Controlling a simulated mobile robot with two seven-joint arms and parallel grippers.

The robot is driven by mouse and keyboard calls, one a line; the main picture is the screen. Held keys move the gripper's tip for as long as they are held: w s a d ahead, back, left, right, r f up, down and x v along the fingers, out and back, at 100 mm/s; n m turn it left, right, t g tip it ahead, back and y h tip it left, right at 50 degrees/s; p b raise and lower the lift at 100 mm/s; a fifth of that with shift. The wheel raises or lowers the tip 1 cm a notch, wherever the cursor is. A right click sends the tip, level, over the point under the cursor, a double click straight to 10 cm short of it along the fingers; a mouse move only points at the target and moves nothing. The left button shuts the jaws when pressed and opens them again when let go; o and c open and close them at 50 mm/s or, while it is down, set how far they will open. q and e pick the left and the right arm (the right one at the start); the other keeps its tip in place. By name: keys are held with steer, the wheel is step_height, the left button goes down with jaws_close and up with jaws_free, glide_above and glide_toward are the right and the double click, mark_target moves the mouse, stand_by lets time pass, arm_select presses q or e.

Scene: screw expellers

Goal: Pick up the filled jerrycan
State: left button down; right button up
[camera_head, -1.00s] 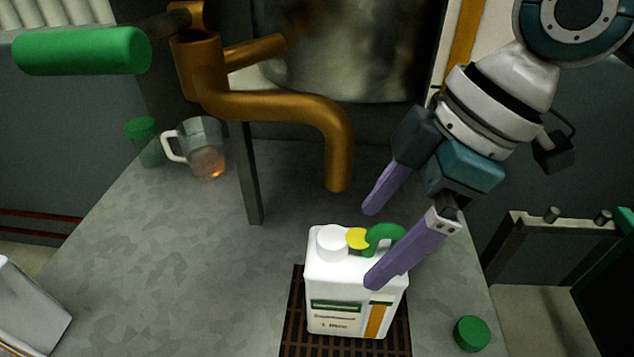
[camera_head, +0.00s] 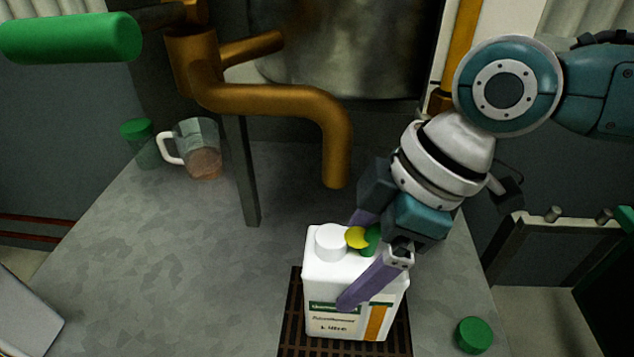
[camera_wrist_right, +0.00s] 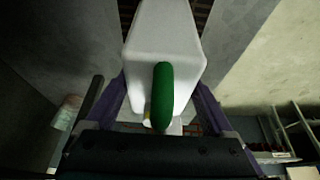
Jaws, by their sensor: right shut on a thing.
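The white jerrycan (camera_head: 322,278) stands upright on a dark slatted grate (camera_head: 291,318) below the brass spout (camera_head: 335,165). It has a white cap, a yellow part, a green handle and a front label. My right gripper (camera_head: 354,260) is around it from above, with one purple finger across the front and the other mostly hidden behind. In the right wrist view, the jerrycan (camera_wrist_right: 160,45) lies between the two fingers, with its green handle (camera_wrist_right: 162,92) near the palm. Its contents cannot be seen. My left gripper is not in view.
A clear mug (camera_head: 198,150) with amber liquid and a green-lidded jar (camera_head: 140,140) stand at the back left. A green cap (camera_head: 473,335) lies on the right of the grey table. A green-handled valve lever (camera_head: 70,38) juts out upper left.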

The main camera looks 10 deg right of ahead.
jaws_close()
steer(key=shift+r, duration=0.15)
stand_by(0.4)
steer(key=shift+r, duration=0.1)
